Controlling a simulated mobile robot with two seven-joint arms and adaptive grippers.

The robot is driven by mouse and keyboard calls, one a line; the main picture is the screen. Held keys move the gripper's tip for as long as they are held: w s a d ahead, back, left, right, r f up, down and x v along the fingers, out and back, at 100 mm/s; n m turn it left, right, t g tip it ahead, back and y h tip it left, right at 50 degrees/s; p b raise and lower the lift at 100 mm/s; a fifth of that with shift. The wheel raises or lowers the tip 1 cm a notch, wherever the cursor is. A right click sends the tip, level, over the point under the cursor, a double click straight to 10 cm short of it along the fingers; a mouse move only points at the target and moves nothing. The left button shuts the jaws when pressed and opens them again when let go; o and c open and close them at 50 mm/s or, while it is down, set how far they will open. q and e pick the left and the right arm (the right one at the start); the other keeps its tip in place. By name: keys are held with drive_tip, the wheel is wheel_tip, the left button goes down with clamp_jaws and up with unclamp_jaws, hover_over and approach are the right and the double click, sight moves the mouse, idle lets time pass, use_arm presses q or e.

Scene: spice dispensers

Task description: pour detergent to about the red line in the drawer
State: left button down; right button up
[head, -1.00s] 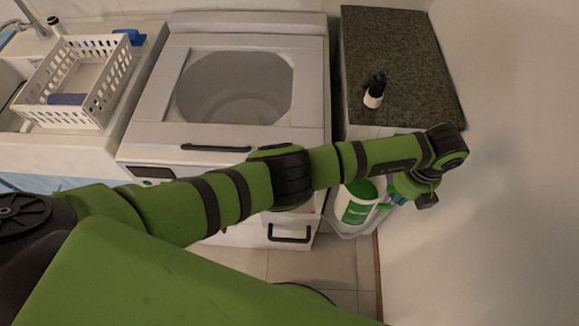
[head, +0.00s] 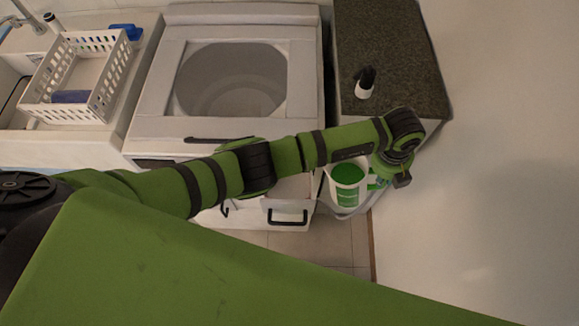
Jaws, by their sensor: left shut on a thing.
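The detergent bottle (head: 346,193) is white with a green top and green label, right of the washing machine. My left gripper (head: 378,182) is shut on its right side, apparently at the handle; the fingertips are partly hidden by the wrist. The bottle looks close to upright, with its green top facing the camera. The drawer (head: 288,210) with a dark handle is at the machine's lower front, left of the bottle; my left forearm hides part of it. I see no red line and cannot see inside the drawer. My right gripper is not in view.
The washing machine (head: 153,100) has an open round tub. A dark stone counter (head: 395,40) at right holds a small black-and-white bottle (head: 365,82). A white basket (head: 78,78) stands by the sink at left. A pale container rim (head: 345,213) shows below the detergent. Wall at right.

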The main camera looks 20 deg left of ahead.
sight(366, 167)
use_arm(q)
drive_tip(key=shift+s+a+r+h+p, duration=0.1)
drive_tip(key=shift+a+r+h+p, duration=0.45)
drive_tip(key=shift+r+h+p, duration=0.35)
drive_tip(key=shift+s+a+r+t+h+p, duration=0.1)
drive_tip(key=shift+a+r+t+h+p, duration=0.15)
drive_tip(key=shift+a+h, duration=0.2)
drive_tip(key=shift+s+a+r+t+h+p, duration=0.1)
drive_tip(key=shift+a+r+t+h+p, duration=0.05)
drive_tip(key=shift+a+h+p, duration=0.25)
drive_tip(key=r, duration=0.1)
drive_tip(key=a+r+p, duration=0.1)
drive_tip(key=shift+a+r+h+p, duration=0.1)
drive_tip(key=shift+r+h+p, duration=0.2)
drive_tip(key=shift+r+h, duration=0.05)
drive_tip(key=shift+s+a+r+h, duration=0.15)
drive_tip(key=shift+a+r+h, duration=0.25)
drive_tip(key=shift+r, duration=0.25)
drive_tip(key=shift+a+r+t+h, duration=0.2)
drive_tip(key=shift+a+t+h, duration=0.1)
drive_tip(key=shift+a+h, duration=0.1)
